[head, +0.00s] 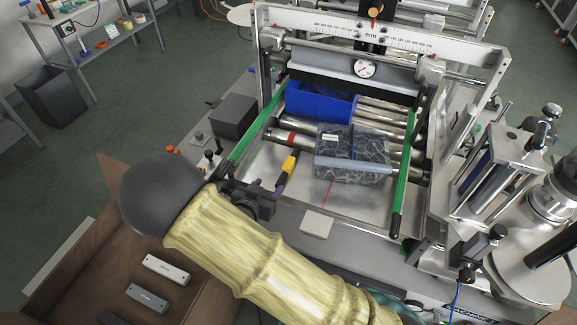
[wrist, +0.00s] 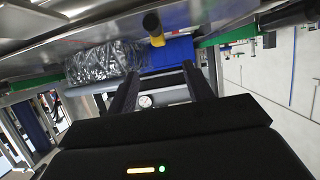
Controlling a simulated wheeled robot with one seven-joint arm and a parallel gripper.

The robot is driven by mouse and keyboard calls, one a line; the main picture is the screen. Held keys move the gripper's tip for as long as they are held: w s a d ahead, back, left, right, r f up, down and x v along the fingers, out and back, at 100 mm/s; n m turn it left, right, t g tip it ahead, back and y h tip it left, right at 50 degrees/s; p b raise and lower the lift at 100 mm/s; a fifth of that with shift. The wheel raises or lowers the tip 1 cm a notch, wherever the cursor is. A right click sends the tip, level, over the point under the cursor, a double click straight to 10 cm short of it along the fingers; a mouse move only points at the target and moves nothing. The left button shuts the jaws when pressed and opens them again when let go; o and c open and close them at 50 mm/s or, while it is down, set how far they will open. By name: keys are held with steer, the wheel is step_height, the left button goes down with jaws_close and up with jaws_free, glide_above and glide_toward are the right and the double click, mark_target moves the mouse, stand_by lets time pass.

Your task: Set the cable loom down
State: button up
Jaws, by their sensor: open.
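A dark grey, crumpled-looking packet (head: 352,155) with a blue line across it seems to be the cable loom; I cannot see loose cables. It lies across the metal rollers between two green rails in the head view. In the wrist view the packet (wrist: 105,62) is at upper left, beyond my fingers. My gripper (wrist: 160,78) is open, with nothing between its two black fingers. In the head view it is partly hidden by my arm, at the left green rail, left of the packet and apart from it.
A blue bin (head: 320,102) sits behind the packet. A yellow-and-black piece (head: 287,168) stands close to my gripper. A small pale block (head: 316,224) is at the front edge. A brown box (head: 75,265) with several labelled bars is at lower left. Metal posts stand at right.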

steer(key=p, duration=0.2)
glide_toward(286, 166)
steer(key=x, duration=0.4)
steer(key=shift+w+f, duration=0.25)
steer(key=shift+w+d, duration=0.1)
steer(key=shift+w, duration=0.15)
steer(key=shift+p+x, duration=0.95)
steer(key=shift+x, duration=1.4)
steer(key=shift+d, duration=0.1)
jaws_close()
